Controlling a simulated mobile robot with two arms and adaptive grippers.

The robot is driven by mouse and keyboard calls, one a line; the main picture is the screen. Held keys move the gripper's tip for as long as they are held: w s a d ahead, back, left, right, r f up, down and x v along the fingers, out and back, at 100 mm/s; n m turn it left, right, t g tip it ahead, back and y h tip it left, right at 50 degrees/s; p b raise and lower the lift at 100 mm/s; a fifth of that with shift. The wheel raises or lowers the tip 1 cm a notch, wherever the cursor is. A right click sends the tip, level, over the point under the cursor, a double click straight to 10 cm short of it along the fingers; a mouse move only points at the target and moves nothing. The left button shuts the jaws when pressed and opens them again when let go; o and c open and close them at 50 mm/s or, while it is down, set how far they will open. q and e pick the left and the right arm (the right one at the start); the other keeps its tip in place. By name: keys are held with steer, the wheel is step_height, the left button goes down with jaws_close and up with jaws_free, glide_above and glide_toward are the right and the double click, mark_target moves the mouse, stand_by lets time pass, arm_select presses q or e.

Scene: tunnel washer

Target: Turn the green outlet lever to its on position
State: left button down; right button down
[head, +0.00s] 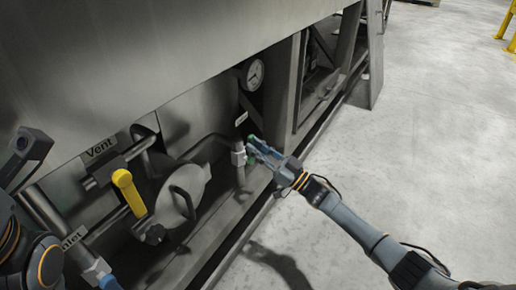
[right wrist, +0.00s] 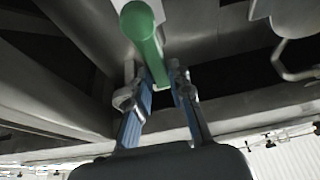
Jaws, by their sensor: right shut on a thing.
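The green outlet lever (head: 251,139) is on a valve (head: 238,158) at the end of a metal pipe, below the pressure gauge. In the right wrist view the green lever (right wrist: 142,40) is a rounded bar that runs down between the two blue-padded fingers. My right gripper (head: 257,147) is shut on the lever, and its fingers partly hide it in the head view. The right wrist view shows the gripper (right wrist: 162,85) with a finger on each side of the bar.
A gauge (head: 252,74) is above the outlet valve. A frame leg (head: 374,60) stands farther back. The floor at right is open.

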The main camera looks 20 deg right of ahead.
steer(key=shift+f, duration=0.1)
steer(key=c, duration=1.2)
jaws_free()
steer(key=v, duration=1.2)
